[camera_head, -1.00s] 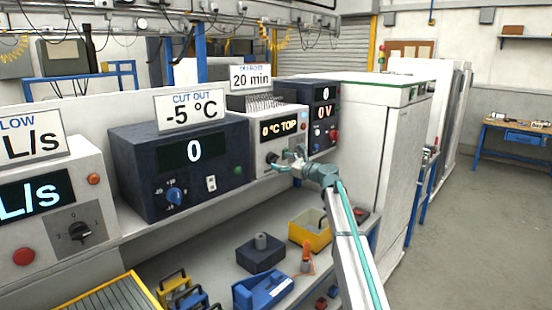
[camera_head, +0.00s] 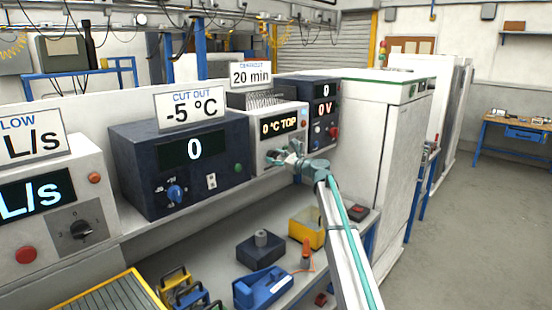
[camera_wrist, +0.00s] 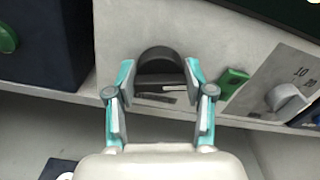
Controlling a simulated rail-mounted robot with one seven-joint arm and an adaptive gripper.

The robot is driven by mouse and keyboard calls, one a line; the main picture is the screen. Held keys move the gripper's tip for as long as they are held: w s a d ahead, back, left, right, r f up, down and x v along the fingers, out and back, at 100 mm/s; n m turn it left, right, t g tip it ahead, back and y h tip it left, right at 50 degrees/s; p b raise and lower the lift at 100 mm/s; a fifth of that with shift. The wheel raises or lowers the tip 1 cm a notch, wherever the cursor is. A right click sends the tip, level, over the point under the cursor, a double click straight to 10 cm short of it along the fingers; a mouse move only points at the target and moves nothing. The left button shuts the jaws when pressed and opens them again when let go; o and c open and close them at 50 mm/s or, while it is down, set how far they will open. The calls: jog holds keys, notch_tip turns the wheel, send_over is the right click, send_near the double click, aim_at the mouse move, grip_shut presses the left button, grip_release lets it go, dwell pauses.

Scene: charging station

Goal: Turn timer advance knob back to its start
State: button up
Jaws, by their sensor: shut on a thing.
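The white timer unit (camera_head: 262,116) stands on the bench shelf, with a display reading "0 °C TOP" and a "20 min" card (camera_head: 250,74) above it. My gripper (camera_head: 280,157) is at the lower left of its front. In the wrist view my gripper (camera_wrist: 158,78) has its teal fingers on either side of a dark round knob (camera_wrist: 158,60), closed on it. The knob has a light bar mark near its lower edge. Its exact pointer angle is hard to tell, as the fingers cover its sides.
A green switch (camera_wrist: 232,82) and a grey knob (camera_wrist: 287,99) with a "10" and "20" scale sit right of my fingers. The dark blue "-5 °C" unit (camera_head: 135,160) is close on the left, another dark unit (camera_head: 322,92) on the right. Tools lie on the lower shelf.

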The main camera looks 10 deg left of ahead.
jog(key=shift+f+b, duration=0.15)
jog(key=shift+b, duration=0.25)
jog(key=n+b, duration=0.1)
jog(key=b, duration=0.1)
jog(key=n+b, duration=0.1)
jog(key=shift+f+n+b, duration=0.2)
jog(key=shift+n+b, duration=0.1)
jog(key=shift+b, duration=0.05)
jog(key=n+b, duration=0.3)
jog(key=b, duration=0.1)
jog(key=shift+s+f+n+b, duration=0.1)
jog(key=shift+n+b, duration=0.2)
jog(key=shift+b, duration=0.05)
jog(key=n+b, duration=0.4)
jog(key=b, duration=0.1)
jog(key=shift+a, duration=0.1)
jog(key=n+b, duration=0.2)
jog(key=shift+n+b, duration=0.35)
jog(key=shift+n, duration=0.05)
jog(key=shift+r, duration=0.2)
jog(key=o, duration=1.2)
jog(key=shift+c, duration=0.2)
